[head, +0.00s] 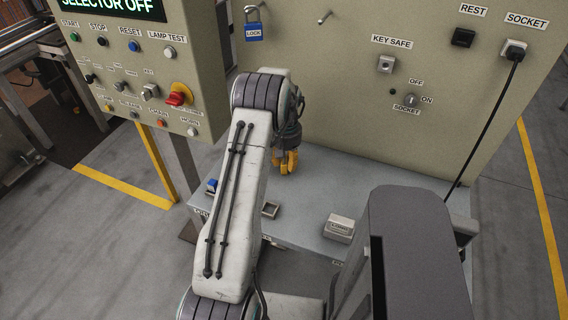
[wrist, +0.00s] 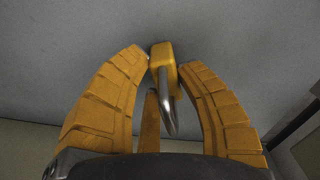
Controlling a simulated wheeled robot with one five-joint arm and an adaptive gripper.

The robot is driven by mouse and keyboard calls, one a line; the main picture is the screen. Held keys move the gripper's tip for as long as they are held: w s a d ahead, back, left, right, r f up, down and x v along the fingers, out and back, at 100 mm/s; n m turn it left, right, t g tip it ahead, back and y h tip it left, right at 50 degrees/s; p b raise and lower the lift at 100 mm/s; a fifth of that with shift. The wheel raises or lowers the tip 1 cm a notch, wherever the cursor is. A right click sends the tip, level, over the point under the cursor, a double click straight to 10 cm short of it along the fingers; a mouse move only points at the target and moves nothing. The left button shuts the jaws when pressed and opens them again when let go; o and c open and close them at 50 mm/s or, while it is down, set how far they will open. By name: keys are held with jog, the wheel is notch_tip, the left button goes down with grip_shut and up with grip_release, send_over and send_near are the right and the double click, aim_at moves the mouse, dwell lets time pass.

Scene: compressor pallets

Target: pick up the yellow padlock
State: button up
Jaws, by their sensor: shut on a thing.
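The yellow padlock (wrist: 162,66) with its metal shackle shows in the wrist view between the yellow fingers of my gripper (wrist: 162,75). The fingertips close on the padlock's body from both sides, and the shackle points back toward the palm. In the head view my gripper (head: 287,162) is low over the grey shelf, near the panel's foot. The padlock cannot be told apart from the yellow fingers there. Whether the padlock touches the shelf surface is unclear.
The grey shelf (head: 385,185) has a small white box (head: 339,228), a small tray (head: 270,210) and a blue item (head: 211,187) on it. A blue padlock (head: 253,25) hangs on the beige panel (head: 330,70). A control box (head: 135,60) stands left of my arm. A black cable (head: 487,120) hangs at right.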

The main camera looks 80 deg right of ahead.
grip_shut()
jog(key=shift+r, duration=0.1)
jog(key=shift+r, duration=0.4)
jog(key=r, duration=0.1)
jog(key=r+b, duration=0.1)
jog(key=r, duration=0.1)
jog(key=shift+s+a+r, duration=0.15)
jog(key=shift+s+r, duration=0.1)
jog(key=shift+s, duration=0.15)
jog(key=s+a+r+b, duration=0.2)
jog(key=s+a+r, duration=0.3)
jog(key=s, duration=0.4)
jog(key=shift+r, duration=0.7)
